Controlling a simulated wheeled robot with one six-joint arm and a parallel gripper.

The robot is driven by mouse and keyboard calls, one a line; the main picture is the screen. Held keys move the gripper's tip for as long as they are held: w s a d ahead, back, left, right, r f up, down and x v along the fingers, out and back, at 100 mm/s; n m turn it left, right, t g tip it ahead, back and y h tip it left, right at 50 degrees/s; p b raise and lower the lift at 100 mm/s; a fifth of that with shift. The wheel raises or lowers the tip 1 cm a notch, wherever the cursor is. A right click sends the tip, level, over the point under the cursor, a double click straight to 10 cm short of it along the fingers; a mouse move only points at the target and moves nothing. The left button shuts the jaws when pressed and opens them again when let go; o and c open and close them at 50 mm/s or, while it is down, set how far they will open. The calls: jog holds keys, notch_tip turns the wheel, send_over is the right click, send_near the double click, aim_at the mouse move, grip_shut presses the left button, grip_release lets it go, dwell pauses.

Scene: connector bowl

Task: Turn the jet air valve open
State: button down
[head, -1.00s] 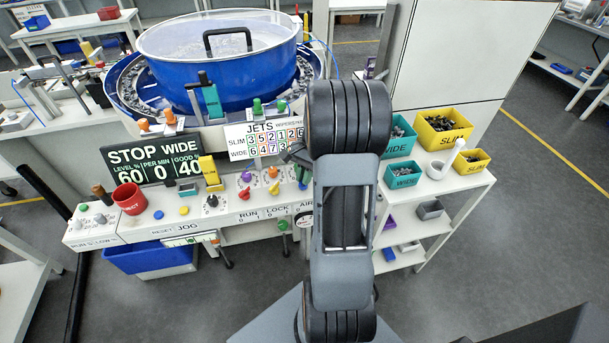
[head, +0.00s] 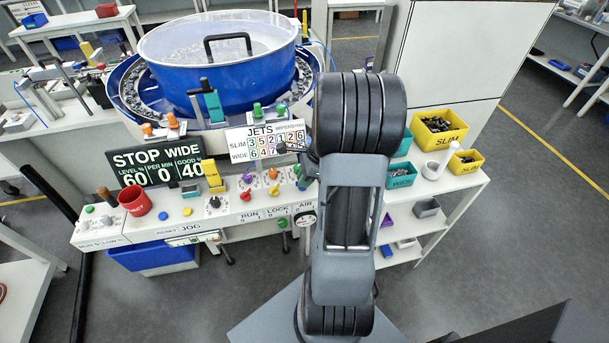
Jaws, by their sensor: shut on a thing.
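My gripper (head: 293,150) shows only in part, as a dark shape at the left edge of my arm, just below the JETS board (head: 265,140). It is shut on the jet air valve. The fingertips and the grip itself are mostly hidden behind my arm, so the handle's angle cannot be made out. The AIR label and its round gauge (head: 305,218) show on the panel front below, just left of my arm.
The blue bowl feeder (head: 215,70) stands behind the panel. Colored knobs and a red cup (head: 134,199) line the panel. At right, a shelf holds yellow SLIM bins (head: 440,132) and teal WIDE bins (head: 401,175). The floor at far right is clear.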

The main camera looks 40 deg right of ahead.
jog(key=m+t+h+p, duration=0.1)
jog(key=m+p, duration=0.1)
jog(key=m, duration=0.2)
jog(key=shift+s+a+r, duration=0.1)
jog(key=shift+m+t+h+p, duration=0.6)
jog(key=shift+m+h+p, duration=0.15)
jog(key=shift+m, duration=1.25)
jog(key=c, duration=1.2)
grip_release()
jog(key=shift+s, duration=0.1)
jog(key=p+v, duration=0.2)
jog(key=v, duration=1.1)
jog(key=shift+r+p, duration=0.35)
jog(key=shift+p, duration=0.05)
